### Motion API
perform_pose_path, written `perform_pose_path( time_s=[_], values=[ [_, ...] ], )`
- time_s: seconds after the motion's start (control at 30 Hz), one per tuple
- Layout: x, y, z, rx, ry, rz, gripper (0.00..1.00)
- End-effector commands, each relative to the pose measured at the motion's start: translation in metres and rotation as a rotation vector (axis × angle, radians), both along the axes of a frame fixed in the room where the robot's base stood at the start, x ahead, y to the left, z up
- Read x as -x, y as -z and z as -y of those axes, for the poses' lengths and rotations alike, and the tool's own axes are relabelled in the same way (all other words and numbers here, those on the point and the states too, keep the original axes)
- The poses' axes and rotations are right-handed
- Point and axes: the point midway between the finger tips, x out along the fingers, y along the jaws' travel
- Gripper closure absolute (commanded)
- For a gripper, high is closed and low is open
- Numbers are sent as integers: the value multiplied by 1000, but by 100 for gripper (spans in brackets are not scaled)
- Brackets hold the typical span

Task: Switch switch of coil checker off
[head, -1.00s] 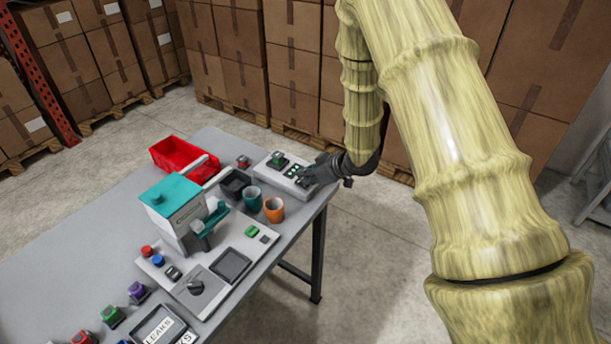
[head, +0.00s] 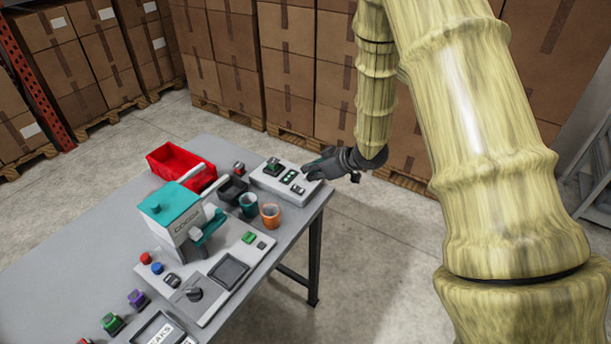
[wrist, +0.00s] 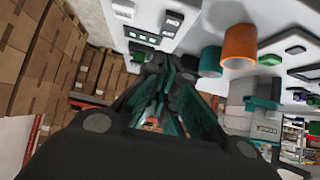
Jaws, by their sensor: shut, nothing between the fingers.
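A white box with a sloped panel, which looks like the coil checker (head: 268,179), stands at the far right corner of the table. Its panel has a green-and-black part (head: 273,165), small green lights and dark rocker-like parts (head: 298,189). I cannot tell the switch's position. My gripper (head: 309,171) is shut and empty at the box's right end; I cannot tell whether it touches. In the wrist view the white panel (wrist: 185,40) is at the top, with dark labelled parts (wrist: 171,23) and green lights, beyond my closed fingers (wrist: 160,75).
A teal cup (head: 248,203) and an orange cup (head: 270,214) stand in front of the box. A black bin (head: 232,189), a red bin (head: 168,158) and a teal-topped machine (head: 178,214) are to the left. Stacked cartons (head: 285,60) stand behind the table.

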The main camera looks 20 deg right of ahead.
Motion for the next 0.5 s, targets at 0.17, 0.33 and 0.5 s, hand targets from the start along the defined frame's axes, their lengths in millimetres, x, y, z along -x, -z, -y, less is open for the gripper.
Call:
perform_pose_path(
  time_s=[0.17,0.33,0.5],
  values=[
    [15,-13,11,-1,2,2,100],
    [29,-25,21,-1,2,0,100],
    [38,-35,27,0,1,1,100]
  ],
)
